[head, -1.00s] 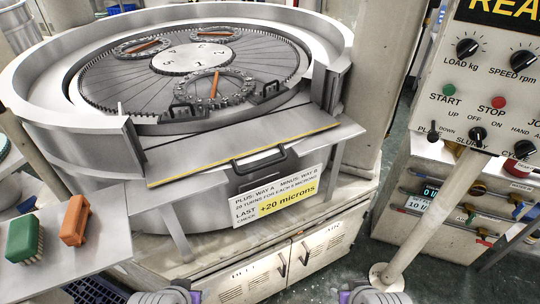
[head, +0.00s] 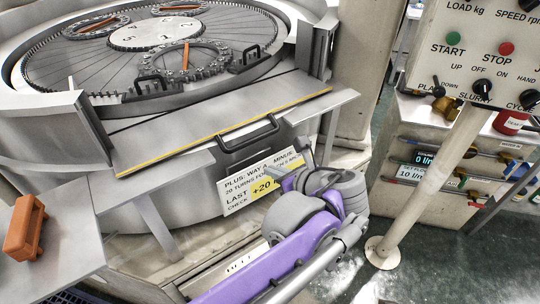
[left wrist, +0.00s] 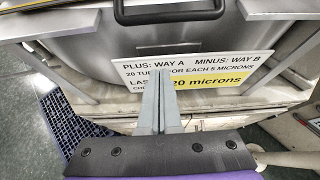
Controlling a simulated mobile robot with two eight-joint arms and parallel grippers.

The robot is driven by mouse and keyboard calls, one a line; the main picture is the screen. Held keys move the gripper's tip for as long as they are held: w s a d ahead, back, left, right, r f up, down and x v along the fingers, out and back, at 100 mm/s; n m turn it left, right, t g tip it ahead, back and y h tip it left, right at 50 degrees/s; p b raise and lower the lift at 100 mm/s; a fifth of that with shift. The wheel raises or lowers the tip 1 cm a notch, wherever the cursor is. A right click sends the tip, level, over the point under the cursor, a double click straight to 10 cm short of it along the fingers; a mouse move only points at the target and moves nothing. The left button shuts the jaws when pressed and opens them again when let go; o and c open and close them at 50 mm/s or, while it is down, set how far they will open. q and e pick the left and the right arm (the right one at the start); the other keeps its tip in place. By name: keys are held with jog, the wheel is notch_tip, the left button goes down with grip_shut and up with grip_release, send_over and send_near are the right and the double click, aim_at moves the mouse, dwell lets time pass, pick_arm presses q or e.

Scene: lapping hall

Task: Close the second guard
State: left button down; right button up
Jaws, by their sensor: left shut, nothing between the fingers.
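The round lapping machine has a grey ring wall (head: 45,138) with a wide gap at its front. Below the gap, a grey curved guard panel (head: 190,172) with a black bar handle (head: 248,136) sits under a flat sill with a yellow edge (head: 222,133). The handle also shows at the top of the left wrist view (left wrist: 165,12). I cannot tell which guard is the second. My left gripper (head: 299,150) is shut and empty, in front of the label (head: 240,186) and below right of the handle, apart from it. It points at the label in the left wrist view (left wrist: 160,82). My right gripper is out of view.
A control panel (head: 470,70) on a post (head: 420,185) stands at the right, before a drawer unit (head: 400,170). Small black handles (head: 152,84) stand inside the ring. Open floor shows at lower right.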

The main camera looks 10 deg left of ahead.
pick_arm(q)
jog(key=x, duration=1)
jog(key=shift+w+a+r, duration=0.1)
jog(key=shift+r, duration=0.95)
jog(key=shift+w+a+r, duration=0.1)
jog(key=shift+w+r, duration=0.05)
jog(key=shift+r, duration=0.95)
